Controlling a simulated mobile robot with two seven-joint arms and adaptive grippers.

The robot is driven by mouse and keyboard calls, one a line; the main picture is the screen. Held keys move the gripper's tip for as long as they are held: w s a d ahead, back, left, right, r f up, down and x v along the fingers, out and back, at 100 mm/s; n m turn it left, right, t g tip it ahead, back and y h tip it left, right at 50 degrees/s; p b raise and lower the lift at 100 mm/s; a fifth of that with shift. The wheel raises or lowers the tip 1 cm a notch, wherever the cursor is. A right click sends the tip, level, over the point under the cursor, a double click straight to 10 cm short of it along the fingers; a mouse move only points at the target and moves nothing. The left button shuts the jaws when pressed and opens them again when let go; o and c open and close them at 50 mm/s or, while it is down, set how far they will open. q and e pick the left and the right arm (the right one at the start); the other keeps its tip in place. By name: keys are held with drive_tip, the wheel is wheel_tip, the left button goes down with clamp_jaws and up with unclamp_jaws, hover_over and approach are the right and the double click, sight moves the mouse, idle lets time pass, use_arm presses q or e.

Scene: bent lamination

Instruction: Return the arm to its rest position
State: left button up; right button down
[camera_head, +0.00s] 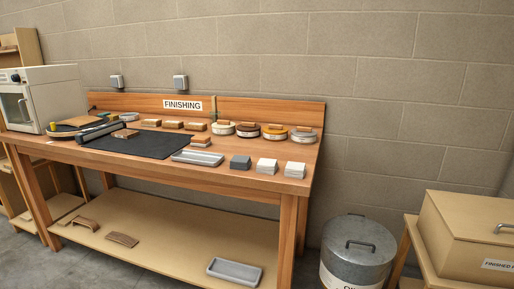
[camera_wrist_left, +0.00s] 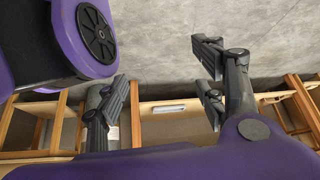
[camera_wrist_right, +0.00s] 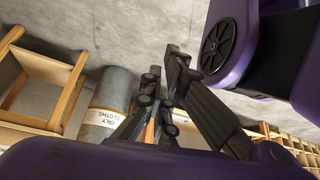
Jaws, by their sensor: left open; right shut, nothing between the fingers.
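Neither of my arms shows in the head view. In the left wrist view my left gripper (camera_wrist_left: 162,84) is open, its two dark fingers wide apart with nothing between them. In the right wrist view my right gripper (camera_wrist_right: 162,88) is shut and empty, its dark fingers close together. Both grippers hang in free air, with the floor and wooden furniture behind them. Purple parts of my own body fill the lower edge and an upper corner of both wrist views. I cannot tell from these frames which arm the task means.
The finishing bench (camera_head: 170,225) bears a black mat (camera_head: 155,143), sanding blocks, several round tins and a grey tray (camera_head: 197,158). A metal bin (camera_head: 357,255) stands to its right, beside a wooden box (camera_head: 470,235). A white oven (camera_head: 42,98) is at left.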

use_arm(q)
drive_tip(key=w+r+t+p, duration=0.1)
drive_tip(key=w+r+p, duration=0.2)
drive_tip(key=r+p, duration=0.6)
drive_tip(key=w+r+t+p, duration=0.1)
drive_tip(key=w+r+p, duration=0.3)
drive_tip(key=r+p, duration=0.6)
drive_tip(key=shift+w+d+r, duration=0.2)
drive_tip(key=shift+d+r, duration=0.15)
drive_tip(key=shift+r, duration=0.05)
use_arm(e)
drive_tip(key=w+r+t, duration=0.1)
drive_tip(key=w+r, duration=0.3)
drive_tip(key=r, duration=0.6)
drive_tip(key=w+r+t, duration=0.1)
drive_tip(key=w+r, duration=0.3)
drive_tip(key=r, duration=0.6)
drive_tip(key=shift+w+a+r, duration=0.15)
drive_tip(key=shift+w+a, duration=0.1)
drive_tip(key=shift+a, duration=0.1)
